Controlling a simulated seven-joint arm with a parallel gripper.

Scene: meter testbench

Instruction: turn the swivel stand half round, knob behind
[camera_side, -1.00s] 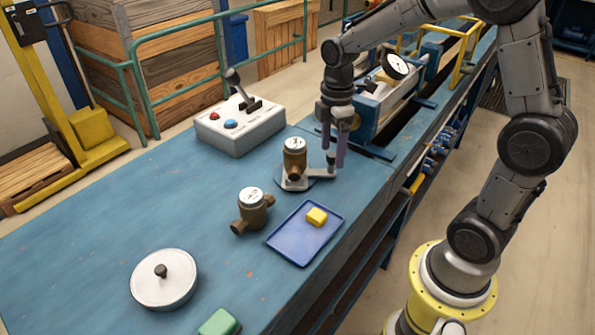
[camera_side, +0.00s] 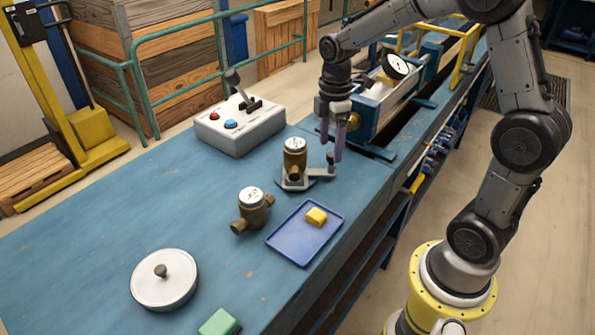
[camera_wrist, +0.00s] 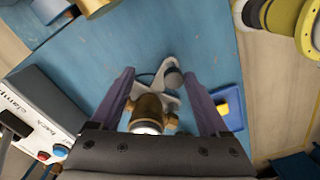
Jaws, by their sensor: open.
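The swivel stand (camera_side: 297,184) is a low grey plate on the blue bench, with an arm reaching right to its upright knob (camera_side: 331,161). A brass meter (camera_side: 295,158) with a white dial stands on it, left of the knob. My gripper (camera_side: 331,151) is open, its purple fingers pointing down at the knob end. Whether a finger touches the knob, I cannot tell. The meter partly hides the stand.
A second brass meter (camera_side: 252,210) and a blue tray (camera_side: 290,250) with a yellow block (camera_side: 316,216) lie in front. A control box (camera_side: 240,129) stands behind left, a test rig (camera_side: 375,112) behind right. A round lid (camera_side: 164,280) and green block (camera_side: 219,323) are nearer.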

